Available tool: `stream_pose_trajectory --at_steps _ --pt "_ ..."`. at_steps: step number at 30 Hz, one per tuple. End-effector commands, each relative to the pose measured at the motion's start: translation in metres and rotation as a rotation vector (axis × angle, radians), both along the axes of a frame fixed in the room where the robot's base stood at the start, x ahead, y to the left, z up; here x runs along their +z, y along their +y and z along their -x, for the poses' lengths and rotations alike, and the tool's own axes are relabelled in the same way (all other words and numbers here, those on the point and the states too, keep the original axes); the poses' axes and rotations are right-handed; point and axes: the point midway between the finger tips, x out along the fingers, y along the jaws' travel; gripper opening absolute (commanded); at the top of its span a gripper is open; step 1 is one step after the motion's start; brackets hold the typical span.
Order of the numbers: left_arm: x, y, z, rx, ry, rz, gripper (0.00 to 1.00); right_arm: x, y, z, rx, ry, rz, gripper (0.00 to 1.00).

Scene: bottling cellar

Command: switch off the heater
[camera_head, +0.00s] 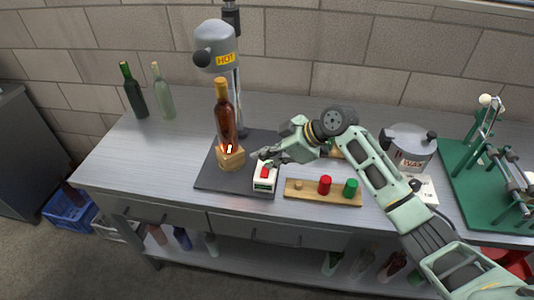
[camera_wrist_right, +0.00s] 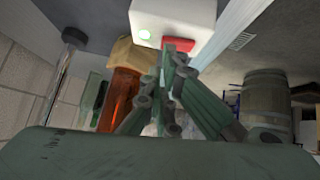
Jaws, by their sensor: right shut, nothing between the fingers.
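The heater (camera_head: 215,45) is a grey unit with a yellow HOT label on a stand above an amber bottle (camera_head: 224,115). A white switch box (camera_head: 263,185) with a red switch (camera_head: 265,171) sits at the front right of the dark mat. My left gripper is not in view.
The bottle stands at a wooden block (camera_head: 231,160) with an orange glow, left of the box. A wooden board (camera_head: 312,194) with red and green caps lies to the right. A WAX pot (camera_head: 410,150) and green corking stand (camera_head: 480,185) are farther right. Two bottles stand back left.

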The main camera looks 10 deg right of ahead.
Motion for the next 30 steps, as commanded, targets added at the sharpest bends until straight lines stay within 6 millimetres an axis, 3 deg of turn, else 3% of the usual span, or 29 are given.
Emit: stream_pose_trajectory --at_steps 9,30 --pt "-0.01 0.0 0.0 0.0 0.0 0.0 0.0 -0.012 -0.001 -0.003 -0.001 0.014 -0.005 0.0" --pt "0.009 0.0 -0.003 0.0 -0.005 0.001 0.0 -0.005 0.004 0.013 0.001 0.011 -0.002 0.0"
